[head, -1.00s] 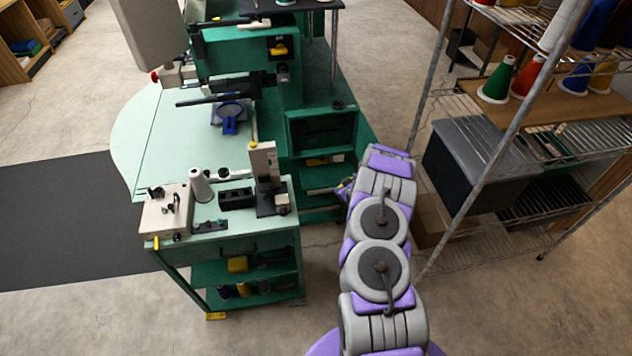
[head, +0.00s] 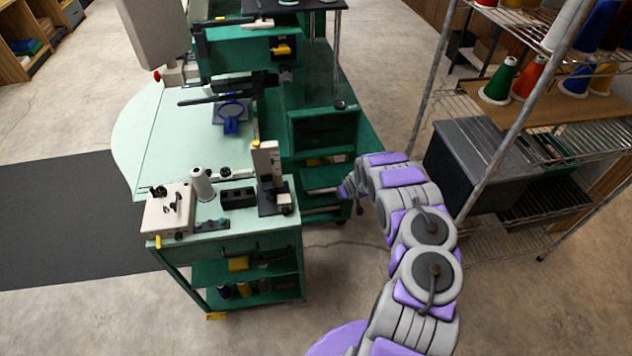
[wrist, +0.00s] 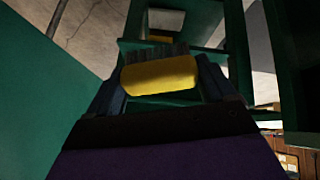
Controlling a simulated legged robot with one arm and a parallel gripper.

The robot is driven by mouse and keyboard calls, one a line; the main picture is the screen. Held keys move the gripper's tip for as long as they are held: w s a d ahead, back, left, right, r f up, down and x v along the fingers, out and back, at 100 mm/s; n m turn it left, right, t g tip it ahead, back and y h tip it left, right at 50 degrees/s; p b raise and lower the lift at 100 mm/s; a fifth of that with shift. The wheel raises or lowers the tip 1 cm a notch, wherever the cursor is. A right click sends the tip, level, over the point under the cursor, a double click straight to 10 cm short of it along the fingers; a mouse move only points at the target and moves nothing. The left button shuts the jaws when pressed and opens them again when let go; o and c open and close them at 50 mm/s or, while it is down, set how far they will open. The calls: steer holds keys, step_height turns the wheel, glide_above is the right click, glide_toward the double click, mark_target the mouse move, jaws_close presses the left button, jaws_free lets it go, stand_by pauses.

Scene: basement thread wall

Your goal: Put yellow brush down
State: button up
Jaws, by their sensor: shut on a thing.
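The yellow brush (wrist: 160,75) shows in the wrist view, its dark bristles toward the top of the picture. My gripper (wrist: 160,80) is shut on it, with one dark finger at each side of the yellow body. In the head view my gripper (head: 346,190) is small, beside the green shelf unit and just right of the green cart (head: 240,225). I cannot make out the brush in the head view.
A wire rack (head: 500,150) with thread cones stands at the right.

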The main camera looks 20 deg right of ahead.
steer(key=shift+f, duration=0.15)
steer(key=shift+w+f, duration=0.1)
steer(key=shift+f, duration=0.05)
steer(key=shift+f+m+g, duration=0.15)
steer(key=shift+m+g, duration=0.15)
